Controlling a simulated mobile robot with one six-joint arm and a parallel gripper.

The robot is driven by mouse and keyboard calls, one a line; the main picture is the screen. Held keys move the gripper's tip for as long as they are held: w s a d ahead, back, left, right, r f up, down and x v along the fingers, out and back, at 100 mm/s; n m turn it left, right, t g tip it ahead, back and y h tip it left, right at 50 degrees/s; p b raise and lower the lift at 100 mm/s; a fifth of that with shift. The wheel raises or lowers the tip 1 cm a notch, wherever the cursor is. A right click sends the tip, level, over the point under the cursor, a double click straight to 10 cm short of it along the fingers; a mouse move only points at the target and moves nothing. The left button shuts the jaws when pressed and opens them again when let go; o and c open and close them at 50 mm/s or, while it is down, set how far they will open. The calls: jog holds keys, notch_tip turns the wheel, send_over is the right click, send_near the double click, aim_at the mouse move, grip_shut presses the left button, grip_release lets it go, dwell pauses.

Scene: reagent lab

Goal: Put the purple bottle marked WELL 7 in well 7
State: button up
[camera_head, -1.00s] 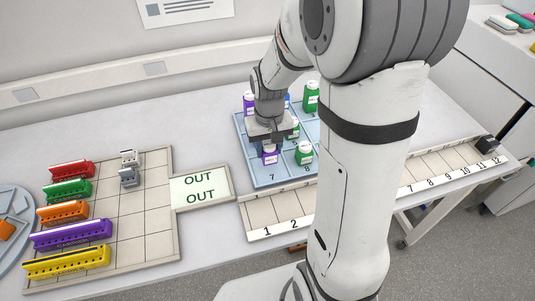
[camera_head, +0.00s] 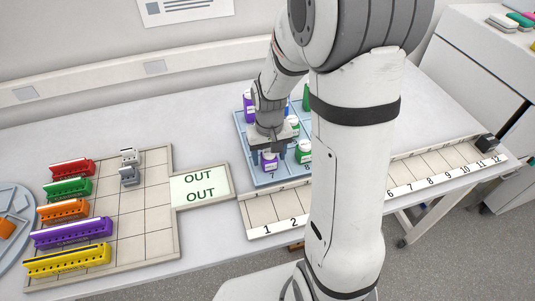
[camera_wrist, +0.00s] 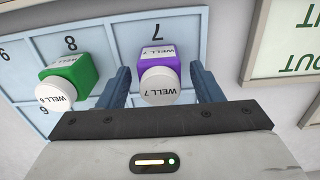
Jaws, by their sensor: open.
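The purple bottle marked WELL 7 (camera_wrist: 160,62) has a white cap and shows in the wrist view between my fingers. It stands upright in the blue tray's cell marked 7 (camera_wrist: 157,31); the bottle also shows in the head view (camera_head: 269,164). My gripper (camera_wrist: 160,82) is open around it, with a visible gap on each side. In the head view my gripper (camera_head: 269,151) is low over the front left of the blue tray (camera_head: 247,161) and hides the bottle's upper part.
A green bottle (camera_wrist: 72,76) stands close beside in cell 8. Another purple bottle (camera_head: 249,106) is at the tray's back left. The OUT plate (camera_head: 200,186) and numbered rack (camera_head: 262,212) lie near the tray. My arm hides the tray's right side.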

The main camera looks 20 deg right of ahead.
aim_at(269, 152)
jog(key=shift+r, duration=0.1)
notch_tip(269, 152, up, 12)
jog(key=s+r+t, duration=0.3)
jog(key=s, duration=1.1)
jog(key=shift+s+a+r, duration=0.15)
jog(key=shift+r, duration=0.15)
